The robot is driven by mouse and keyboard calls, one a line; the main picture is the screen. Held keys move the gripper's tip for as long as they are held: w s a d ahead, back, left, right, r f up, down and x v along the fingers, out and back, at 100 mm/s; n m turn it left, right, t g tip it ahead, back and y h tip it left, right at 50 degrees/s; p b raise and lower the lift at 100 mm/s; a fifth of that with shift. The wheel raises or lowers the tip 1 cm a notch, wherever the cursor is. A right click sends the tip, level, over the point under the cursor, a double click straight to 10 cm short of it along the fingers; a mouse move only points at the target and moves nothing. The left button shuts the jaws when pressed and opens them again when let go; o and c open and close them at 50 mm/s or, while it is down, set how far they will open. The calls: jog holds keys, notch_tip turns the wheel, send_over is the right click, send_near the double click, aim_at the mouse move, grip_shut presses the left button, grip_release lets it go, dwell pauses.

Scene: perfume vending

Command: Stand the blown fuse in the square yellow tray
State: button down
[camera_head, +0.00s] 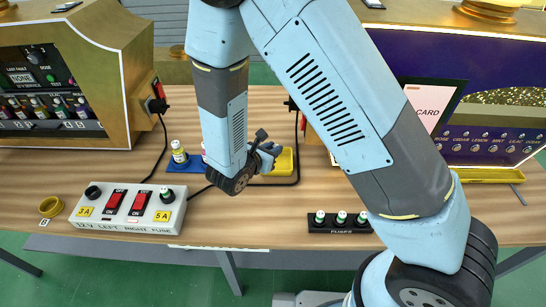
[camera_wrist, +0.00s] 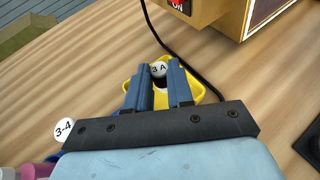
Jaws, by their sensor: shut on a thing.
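My gripper (camera_wrist: 160,90) is shut on the blown fuse (camera_wrist: 158,69), whose round white end marked "3 A" shows between the fingers in the wrist view. The square yellow tray (camera_wrist: 207,97) lies beneath and around the fingertips there. The fuse appears over or inside the tray; whether it touches the tray floor I cannot tell. In the head view my gripper (camera_head: 265,155) is at the tray (camera_head: 287,162), partly covering its left side. The fuse cannot be made out in that view.
A black fuse rack (camera_head: 325,228) holds several fuses. A black cable (camera_wrist: 185,60) passes behind the tray.

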jog(key=shift+w+f, duration=1.15)
jog(key=shift+f, duration=1.7)
jog(key=c, duration=1)
grip_release()
jog(key=shift+f, duration=0.1)
jog(key=v, duration=1.2)
